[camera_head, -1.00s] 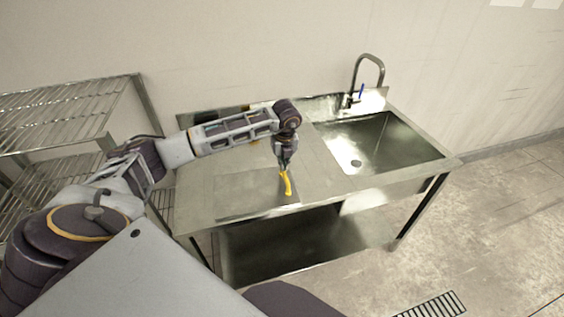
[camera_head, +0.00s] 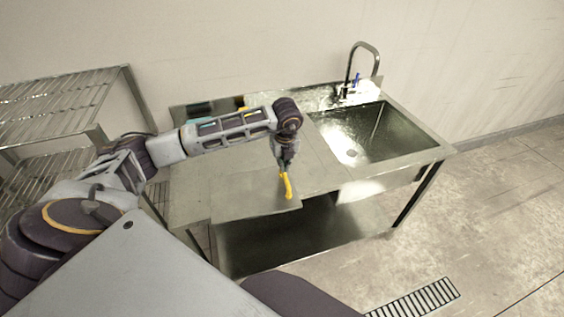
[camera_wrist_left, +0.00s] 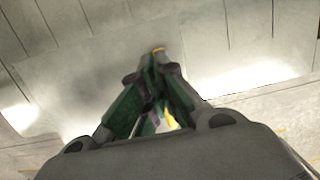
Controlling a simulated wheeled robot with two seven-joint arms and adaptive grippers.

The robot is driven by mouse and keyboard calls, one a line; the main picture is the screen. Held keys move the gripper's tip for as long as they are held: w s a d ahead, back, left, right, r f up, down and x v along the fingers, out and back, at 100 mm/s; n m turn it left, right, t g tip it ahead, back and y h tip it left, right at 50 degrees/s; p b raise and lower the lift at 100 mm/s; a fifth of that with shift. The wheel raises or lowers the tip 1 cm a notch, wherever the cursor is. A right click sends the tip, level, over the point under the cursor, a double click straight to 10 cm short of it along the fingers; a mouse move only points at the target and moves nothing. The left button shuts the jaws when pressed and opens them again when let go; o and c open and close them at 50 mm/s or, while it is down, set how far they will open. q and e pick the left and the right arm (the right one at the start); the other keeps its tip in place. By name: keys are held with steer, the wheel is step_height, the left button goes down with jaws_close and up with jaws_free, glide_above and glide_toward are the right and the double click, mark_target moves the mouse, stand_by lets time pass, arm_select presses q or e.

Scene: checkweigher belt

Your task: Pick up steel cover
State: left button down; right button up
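The steel cover (camera_head: 240,192) is a flat grey plate at the front left of the steel sink table. Its near edge shows past the table's front edge; I cannot tell how far it is above the top. A curved yellow handle (camera_head: 288,186) is at its right side. My left gripper (camera_head: 285,172) points down with its fingers at the handle. In the left wrist view, the fingers (camera_wrist_left: 157,62) are close together, with bits of yellow between and beyond them, and the plate (camera_wrist_left: 85,75) spreads behind. The fingers hide most of the handle. My right gripper is not in view.
The sink basin (camera_head: 360,140) with a tall faucet (camera_head: 364,46) is at the table's right. A wire shelf rack (camera_head: 60,105) stands at the left. A lower shelf (camera_head: 290,240) is under the table.

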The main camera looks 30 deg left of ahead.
arm_select(q)
steer(key=shift+s+d+f, duration=0.15)
steer(key=shift+s+f, duration=0.2)
steer(key=shift+f, duration=0.15)
steer(key=shift+w+r, duration=0.15)
steer(key=shift+r, duration=0.7)
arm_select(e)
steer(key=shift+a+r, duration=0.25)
arm_select(q)
steer(key=shift+w, duration=0.1)
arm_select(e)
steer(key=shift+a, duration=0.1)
arm_select(q)
steer(key=shift+a+r, duration=0.1)
steer(key=shift+a, duration=0.15)
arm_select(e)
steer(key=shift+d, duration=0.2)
